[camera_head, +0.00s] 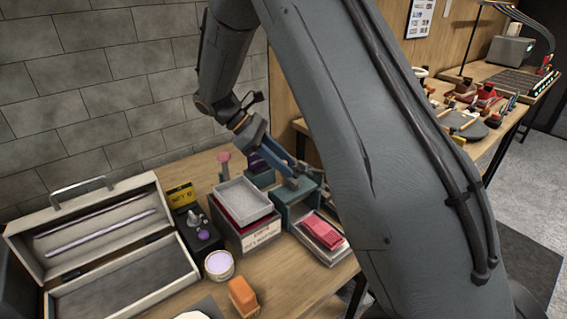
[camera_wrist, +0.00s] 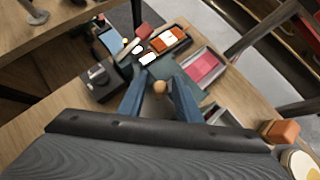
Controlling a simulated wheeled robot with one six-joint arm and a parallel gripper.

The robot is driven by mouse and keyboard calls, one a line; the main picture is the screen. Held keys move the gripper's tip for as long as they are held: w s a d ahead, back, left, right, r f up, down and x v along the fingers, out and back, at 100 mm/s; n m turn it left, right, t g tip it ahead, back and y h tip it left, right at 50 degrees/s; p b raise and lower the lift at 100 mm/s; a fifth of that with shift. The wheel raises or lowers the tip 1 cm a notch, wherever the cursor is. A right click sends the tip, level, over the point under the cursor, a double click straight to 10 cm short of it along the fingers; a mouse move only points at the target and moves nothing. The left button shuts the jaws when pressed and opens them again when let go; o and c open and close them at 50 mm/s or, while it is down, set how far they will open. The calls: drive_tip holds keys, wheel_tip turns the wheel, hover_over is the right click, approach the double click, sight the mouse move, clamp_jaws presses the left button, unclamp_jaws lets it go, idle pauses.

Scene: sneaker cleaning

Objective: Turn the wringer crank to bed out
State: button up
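The wringer (camera_head: 290,212) is a teal box-like unit on the bench, with a flat bed carrying a red-pink cloth (camera_head: 322,231) at its front. In the wrist view the cloth (camera_wrist: 206,70) lies in its grey tray, to the right of the fingers. My gripper (camera_head: 296,172) reaches down over the top of the wringer. In the wrist view its two blue fingers (camera_wrist: 161,84) flank a round tan crank knob (camera_wrist: 160,88), which fills the gap between their tips; they look shut on it. The crank arm under the knob is mostly hidden. My arm covers the wringer's right side in the head view.
Left of the wringer stand a labelled box (camera_head: 262,238) with a grey tray on top, a round tub (camera_head: 219,265) and an open case (camera_head: 100,262). An orange block (camera_head: 243,296) is near the front edge. A second bench (camera_head: 478,135) with shoes stands at right.

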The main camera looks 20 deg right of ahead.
drive_tip(key=shift+a, duration=0.1)
drive_tip(key=b+v, duration=0.2)
drive_tip(key=v, duration=0.5)
drive_tip(key=shift+a+r, duration=0.2)
drive_tip(key=shift+r, duration=0.15)
drive_tip(key=shift+w, duration=0.1)
